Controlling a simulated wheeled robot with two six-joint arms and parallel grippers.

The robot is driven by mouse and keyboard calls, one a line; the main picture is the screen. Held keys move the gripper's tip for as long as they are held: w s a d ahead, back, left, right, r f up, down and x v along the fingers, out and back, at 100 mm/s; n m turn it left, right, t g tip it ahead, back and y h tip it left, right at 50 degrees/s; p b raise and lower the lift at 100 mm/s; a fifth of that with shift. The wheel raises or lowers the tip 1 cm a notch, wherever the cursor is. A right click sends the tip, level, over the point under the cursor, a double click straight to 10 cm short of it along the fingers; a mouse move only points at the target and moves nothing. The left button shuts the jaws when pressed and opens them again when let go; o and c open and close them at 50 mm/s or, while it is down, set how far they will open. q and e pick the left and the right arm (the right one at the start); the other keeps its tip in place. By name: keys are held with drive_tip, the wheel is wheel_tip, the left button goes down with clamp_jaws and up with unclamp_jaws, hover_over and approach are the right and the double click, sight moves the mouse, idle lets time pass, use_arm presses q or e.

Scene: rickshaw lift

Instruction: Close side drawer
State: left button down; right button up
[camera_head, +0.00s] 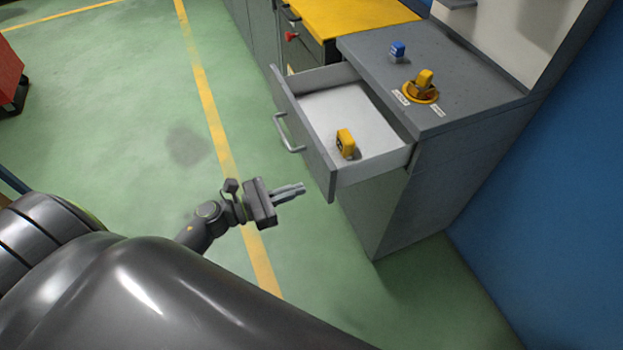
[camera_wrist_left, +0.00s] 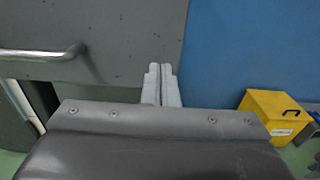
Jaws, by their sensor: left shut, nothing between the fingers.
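The side drawer (camera_head: 310,148) is pulled out of a grey cabinet (camera_head: 405,190) in the head view. Its grey front has a silver bar handle (camera_head: 287,136), and a yellow object (camera_head: 346,144) lies on its white floor. My left gripper (camera_head: 303,188) is shut and empty, just in front of the drawer front's near end. In the left wrist view the shut fingers (camera_wrist_left: 162,84) point at the right part of the grey drawer front (camera_wrist_left: 120,35), with the handle (camera_wrist_left: 40,54) to the left. I cannot tell whether they touch it. My right gripper is not in view.
On the cabinet top are a yellow switch-like device (camera_head: 421,88) and a small blue item (camera_head: 397,51). A yellow-topped unit (camera_head: 345,15) adjoins behind. A blue wall (camera_head: 560,190) stands right. A yellow box (camera_wrist_left: 272,117) shows in the wrist view. Green floor lies open to the left.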

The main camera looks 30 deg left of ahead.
sight(324, 181)
use_arm(q)
drive_tip(key=shift+p+x, duration=0.6)
drive_tip(key=shift+x, duration=1.75)
drive_tip(key=shift+d, duration=0.1)
drive_tip(key=b+x, duration=0.6)
drive_tip(key=x, duration=1.6)
drive_tip(key=shift+f, duration=0.15)
drive_tip(key=shift+w+d, duration=0.15)
drive_tip(key=shift+r, duration=0.35)
